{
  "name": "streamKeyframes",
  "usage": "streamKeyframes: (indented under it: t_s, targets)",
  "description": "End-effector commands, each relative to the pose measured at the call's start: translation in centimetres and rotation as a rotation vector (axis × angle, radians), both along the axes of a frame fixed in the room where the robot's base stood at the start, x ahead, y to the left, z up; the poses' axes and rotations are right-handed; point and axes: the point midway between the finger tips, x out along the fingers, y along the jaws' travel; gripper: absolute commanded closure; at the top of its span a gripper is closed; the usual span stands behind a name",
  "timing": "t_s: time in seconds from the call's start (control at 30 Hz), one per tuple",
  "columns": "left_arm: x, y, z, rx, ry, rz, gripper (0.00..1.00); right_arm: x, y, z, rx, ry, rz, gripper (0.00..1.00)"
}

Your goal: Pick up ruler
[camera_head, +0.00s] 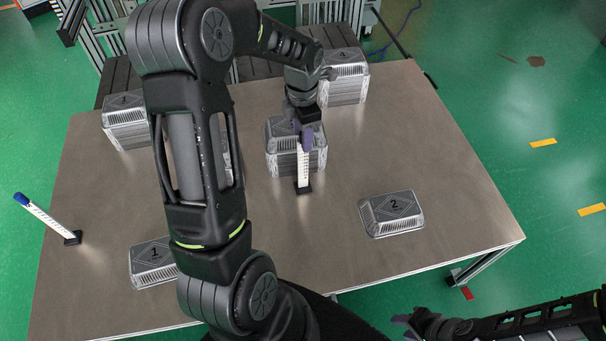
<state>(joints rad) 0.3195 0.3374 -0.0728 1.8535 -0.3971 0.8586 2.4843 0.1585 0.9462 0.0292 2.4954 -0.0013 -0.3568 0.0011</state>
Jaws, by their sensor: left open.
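A white ruler (303,165) stands upright in a small black base in the middle of the table, in front of a stack of foil trays (283,158). My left gripper (304,136) is at the top of this ruler, fingers pointing down and open; its purple fingertips and hand hide the ruler's upper end. I cannot tell whether the fingers touch it. A second white ruler (46,217) with a blue top stands tilted in the picture in a black base at the table's left edge. My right gripper (404,322) is low at the right, off the table's front edge; its jaw opening is unclear.
Tray stacks stand at the back left (125,125) and back right (343,85). Single trays marked 2 (391,213) and 1 (152,264) lie nearer the front. The table (450,190) is bare at the right. My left arm hides part of the middle left.

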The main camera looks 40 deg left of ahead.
Motion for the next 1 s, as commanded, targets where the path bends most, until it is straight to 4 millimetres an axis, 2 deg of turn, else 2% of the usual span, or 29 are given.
streamKeyframes:
  t_s: [0.13,0.67,1.0]
  targets:
    - [0.00,0.01,0.02,0.000,0.000,0.000,0.56,0.00,0.00,0.00,0.000,0.000,0.000,0.64]
    - [0.00,0.00,0.02,0.000,0.000,0.000,1.00,0.00,0.00,0.00,0.000,0.000,0.000,0.64]
    - [0.00,0.00,0.02,0.000,0.000,0.000,1.00,0.00,0.00,0.00,0.000,0.000,0.000,0.64]
